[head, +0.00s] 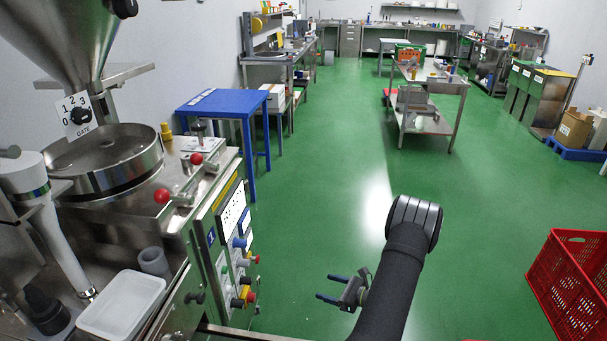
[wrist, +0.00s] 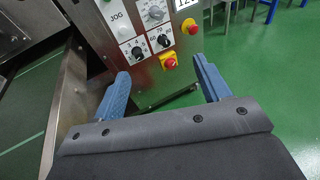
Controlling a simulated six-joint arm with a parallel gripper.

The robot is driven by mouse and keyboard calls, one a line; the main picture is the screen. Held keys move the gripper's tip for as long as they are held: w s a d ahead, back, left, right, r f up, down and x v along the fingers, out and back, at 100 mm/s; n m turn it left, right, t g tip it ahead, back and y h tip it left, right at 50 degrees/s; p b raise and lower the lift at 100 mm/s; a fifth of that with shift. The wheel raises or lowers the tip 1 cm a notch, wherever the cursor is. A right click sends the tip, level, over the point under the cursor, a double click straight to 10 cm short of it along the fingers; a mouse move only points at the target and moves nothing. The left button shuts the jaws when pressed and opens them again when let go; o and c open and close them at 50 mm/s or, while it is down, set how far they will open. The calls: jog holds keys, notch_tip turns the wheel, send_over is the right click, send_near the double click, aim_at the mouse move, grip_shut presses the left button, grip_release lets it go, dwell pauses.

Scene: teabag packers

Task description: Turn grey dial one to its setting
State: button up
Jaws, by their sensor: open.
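In the wrist view a grey dial (wrist: 153,14) sits on a white scale plate near the top of the steel control panel (wrist: 98,62). Below it are two smaller dark dials, a left one (wrist: 138,51) and a right one (wrist: 162,42), each on a white numbered plate. Which dial is number one, and its setting, I cannot read. My gripper (wrist: 162,84) is open and empty, its blue fingers apart, below the dials in the picture and touching none of them. In the head view my gripper (head: 324,287) is right of the panel, over green floor.
Two red buttons, upper (wrist: 189,26) and lower (wrist: 168,61), sit beside the dials. A JOG plate (wrist: 117,20) is at left. In the head view, a blue table (head: 222,101) stands behind the machine and a red crate (head: 575,285) at right. Green floor lies open between.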

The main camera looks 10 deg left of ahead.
jog(key=shift+w+a, duration=0.1)
jog(key=shift+a, duration=0.1)
jog(key=c, duration=0.3)
jog(key=n+g, duration=0.1)
jog(key=n, duration=0.9)
send_near(249, 264)
jog(key=shift+h, duration=0.3)
jog(key=x, duration=1.1)
jog(key=shift+a+r, duration=0.1)
jog(key=shift+r, duration=0.2)
jog(key=c, duration=1)
